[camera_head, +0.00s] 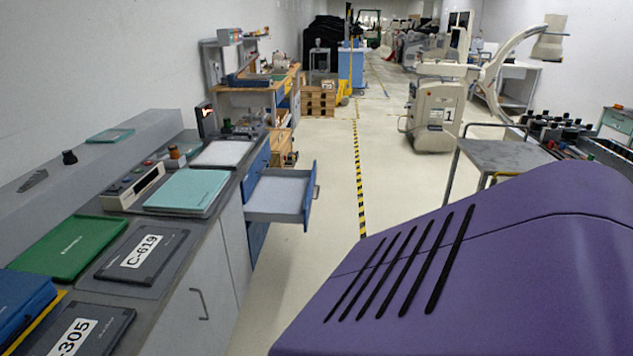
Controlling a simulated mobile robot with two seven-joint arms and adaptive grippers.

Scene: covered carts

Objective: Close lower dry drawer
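An open drawer (276,196) with a pale grey inside and a blue front sticks out to the right from the blue drawer unit under the long counter on the left. It looks empty, and its handle (317,187) is on the right-hand front. A blue closed drawer front (257,165) shows just above and behind it. The part of the unit below the open drawer is mostly hidden, so I cannot tell whether another drawer is open there. Neither of my grippers is in view.
A large purple slotted housing (470,270) fills the lower right. The counter (215,215) holds folders, labelled cases and a small device. A pale floor aisle (320,250) with a yellow-black stripe (360,180) is clear beside the drawer. A grey cart (505,155) stands at right.

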